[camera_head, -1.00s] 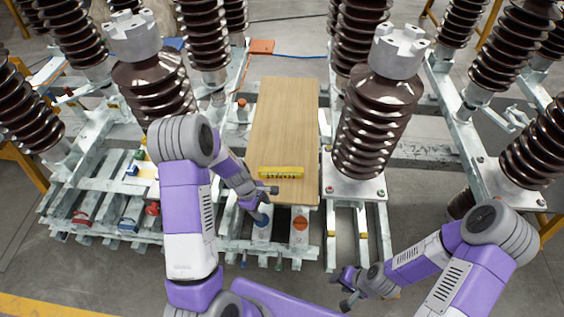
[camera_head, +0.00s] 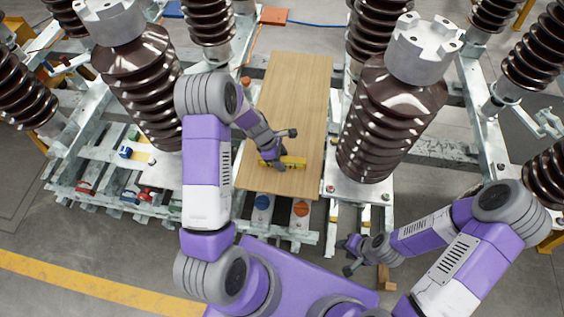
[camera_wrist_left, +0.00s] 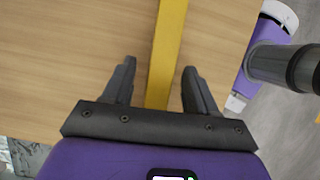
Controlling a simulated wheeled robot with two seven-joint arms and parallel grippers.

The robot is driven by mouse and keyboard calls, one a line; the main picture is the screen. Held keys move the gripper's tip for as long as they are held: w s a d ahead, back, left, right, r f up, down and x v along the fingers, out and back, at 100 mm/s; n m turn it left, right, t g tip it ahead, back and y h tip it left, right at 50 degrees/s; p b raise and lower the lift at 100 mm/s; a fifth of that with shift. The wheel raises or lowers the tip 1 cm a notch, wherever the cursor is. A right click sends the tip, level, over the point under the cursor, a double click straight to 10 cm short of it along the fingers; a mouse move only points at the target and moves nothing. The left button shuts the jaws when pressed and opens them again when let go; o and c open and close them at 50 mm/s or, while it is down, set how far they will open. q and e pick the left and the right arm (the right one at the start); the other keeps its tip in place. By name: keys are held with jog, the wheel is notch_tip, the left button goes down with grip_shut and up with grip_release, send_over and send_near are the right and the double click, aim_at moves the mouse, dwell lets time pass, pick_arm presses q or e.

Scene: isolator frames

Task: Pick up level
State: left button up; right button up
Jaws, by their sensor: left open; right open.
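The yellow level (camera_head: 293,163) lies flat on the near part of a wooden board (camera_head: 297,90). In the left wrist view the level (camera_wrist_left: 167,50) runs between the two open fingers of my left gripper (camera_wrist_left: 148,92), with a gap on each side. In the head view my left gripper (camera_head: 285,148) is over the level and hides part of it. My right gripper (camera_head: 346,256) is open and empty, low at the right, away from the board.
Tall brown ribbed insulators flank the board, one on the left (camera_head: 150,90) and one on the right (camera_head: 385,125). Metal frames (camera_head: 100,175) lie below. An orange block (camera_head: 273,15) is behind the board. Most of the board is bare.

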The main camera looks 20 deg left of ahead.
pick_arm(q)
jog(key=shift+d+f, duration=0.15)
jog(key=shift+f, duration=0.25)
grip_shut()
